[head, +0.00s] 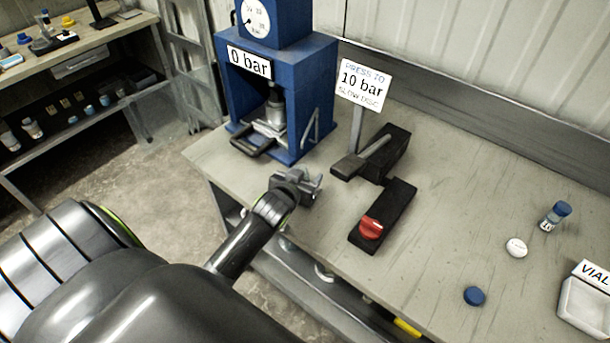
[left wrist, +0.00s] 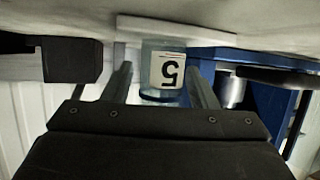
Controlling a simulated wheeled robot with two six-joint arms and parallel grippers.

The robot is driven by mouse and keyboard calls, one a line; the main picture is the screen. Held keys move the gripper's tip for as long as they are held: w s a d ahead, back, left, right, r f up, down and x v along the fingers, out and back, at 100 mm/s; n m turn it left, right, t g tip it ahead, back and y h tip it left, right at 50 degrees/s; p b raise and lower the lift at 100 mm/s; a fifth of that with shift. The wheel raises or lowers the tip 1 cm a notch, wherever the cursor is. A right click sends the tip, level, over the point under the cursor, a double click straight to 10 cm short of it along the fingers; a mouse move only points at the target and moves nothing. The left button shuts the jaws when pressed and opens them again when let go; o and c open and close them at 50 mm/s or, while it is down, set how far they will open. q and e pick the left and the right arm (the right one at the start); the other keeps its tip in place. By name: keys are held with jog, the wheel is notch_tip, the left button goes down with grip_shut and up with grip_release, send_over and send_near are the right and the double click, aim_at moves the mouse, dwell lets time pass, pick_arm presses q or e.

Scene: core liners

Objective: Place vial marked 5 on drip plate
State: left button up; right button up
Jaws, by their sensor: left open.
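My left gripper (head: 308,187) is open over the bench, in front of the blue press. In the left wrist view, which is upside down, its two fingers (left wrist: 160,78) stand apart on either side of a small clear vial marked 5 (left wrist: 150,72). Gaps show between the vial and both fingers. The vial looks upright, its base against a pale flat plate (left wrist: 215,38), apparently the drip plate. I cannot tell for sure whether it rests on it. In the head view I cannot make out this vial or plate at my gripper. My right gripper is not in view.
The blue press (head: 318,95) stands behind my left gripper. A black pedal block (head: 385,150) and a black block with a red knob (head: 371,228) lie to its right. Another blue-capped vial (head: 555,216), a white cap (head: 516,248) and a blue cap (head: 474,296) are farther right.

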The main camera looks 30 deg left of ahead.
pick_arm(q)
jog(key=shift+r, duration=0.2)
jog(key=shift+s, duration=0.35)
jog(key=b+v, duration=0.1)
jog(key=v, duration=1)
jog(key=shift+s+r, duration=0.15)
jog(key=shift+r, duration=0.05)
